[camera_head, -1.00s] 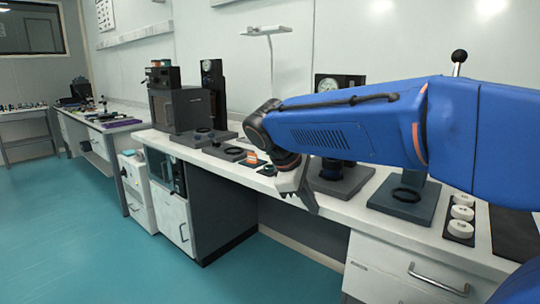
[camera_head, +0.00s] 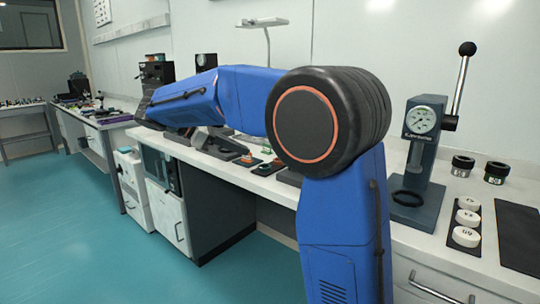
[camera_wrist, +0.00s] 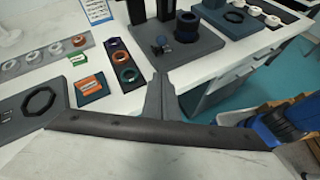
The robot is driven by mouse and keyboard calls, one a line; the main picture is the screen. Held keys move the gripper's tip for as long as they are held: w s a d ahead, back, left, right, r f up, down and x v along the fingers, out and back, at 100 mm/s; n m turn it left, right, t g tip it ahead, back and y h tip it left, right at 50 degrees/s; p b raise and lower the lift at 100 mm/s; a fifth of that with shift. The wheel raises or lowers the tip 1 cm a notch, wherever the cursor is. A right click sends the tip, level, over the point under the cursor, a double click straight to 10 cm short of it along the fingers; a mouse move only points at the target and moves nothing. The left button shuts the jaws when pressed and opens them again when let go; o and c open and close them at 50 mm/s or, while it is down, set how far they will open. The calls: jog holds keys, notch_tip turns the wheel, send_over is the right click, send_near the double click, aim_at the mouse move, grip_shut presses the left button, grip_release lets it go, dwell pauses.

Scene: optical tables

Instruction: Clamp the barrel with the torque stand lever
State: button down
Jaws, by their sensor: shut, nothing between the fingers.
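The stand with a dial gauge (camera_head: 421,121) is at the right in the head view. Its lever (camera_head: 460,86) points up, tilted slightly right, with a black ball knob. A dark ring lies on its base (camera_head: 413,215). I cannot tell what the ball belongs to. In the head view my arm hides that base.
Two dark cylinders (camera_head: 462,166) (camera_head: 496,172) stand behind a strip of white round pieces (camera_head: 466,220). Coloured rings sit in a dark holder (camera_wrist: 124,65), near orange and green boxes (camera_wrist: 86,84). A white worktop (camera_wrist: 135,98) lies between. My arm blocks the middle of the head view.

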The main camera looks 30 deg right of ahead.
jog(key=shift+w+a, duration=0.15)
jog(key=x, duration=0.9)
jog(key=shift+d+f, duration=0.1)
jog(key=shift+d, duration=0.2)
jog(key=d, duration=0.3)
jog(key=shift+s+r, duration=0.25)
jog(key=shift+s, duration=0.15)
jog(key=shift+s+d+r, duration=0.1)
jog(key=shift+d+r, duration=0.05)
jog(key=shift+d, duration=0.4)
